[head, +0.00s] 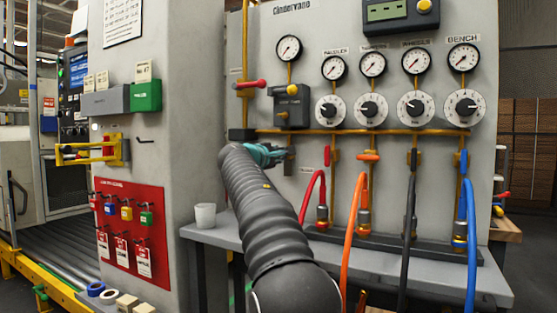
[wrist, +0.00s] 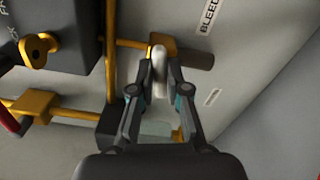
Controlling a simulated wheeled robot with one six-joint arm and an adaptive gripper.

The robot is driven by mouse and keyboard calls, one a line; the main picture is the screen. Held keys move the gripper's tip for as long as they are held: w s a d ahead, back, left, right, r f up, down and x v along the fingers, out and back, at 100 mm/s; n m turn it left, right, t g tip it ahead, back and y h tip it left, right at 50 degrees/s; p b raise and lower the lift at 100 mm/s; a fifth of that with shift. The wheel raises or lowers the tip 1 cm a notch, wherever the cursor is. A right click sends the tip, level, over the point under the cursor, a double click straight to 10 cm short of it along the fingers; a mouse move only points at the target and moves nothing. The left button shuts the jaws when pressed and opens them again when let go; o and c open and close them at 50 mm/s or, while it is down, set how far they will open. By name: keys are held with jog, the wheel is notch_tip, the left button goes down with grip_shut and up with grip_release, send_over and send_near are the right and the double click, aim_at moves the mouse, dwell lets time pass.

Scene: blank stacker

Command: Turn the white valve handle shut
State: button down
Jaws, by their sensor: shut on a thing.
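The white valve handle (wrist: 159,62) is between the two fingertips of my gripper (wrist: 160,78) in the wrist view. Both fingers are closed against its sides. It runs up and down in that picture, across the line of the yellow valve body (wrist: 165,43) and the dark pipe stub (wrist: 200,60). A "BLEED" label (wrist: 211,16) is on the panel beside it. In the head view my teal-tipped gripper (head: 280,154) is at the panel, just below the yellow pipe. The white handle is hidden there.
A red valve handle (head: 249,84) is above and left of my gripper. Red (head: 310,195), orange (head: 352,220) and blue (head: 470,225) hoses hang to the right. A white cup (head: 205,215) stands on the grey bench (head: 385,262). Gauges and dials line the panel above.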

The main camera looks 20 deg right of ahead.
jog(key=shift+f+m+b, duration=0.1)
jog(key=shift+m+b, duration=0.35)
jog(key=shift+m, duration=1.05)
jog(key=c, duration=1.2)
grip_release()
jog(key=shift+o, duration=0.2)
jog(key=shift+s, duration=0.1)
jog(key=v, duration=1.1)
jog(key=shift+s+a, duration=0.25)
jog(key=shift+a, duration=0.1)
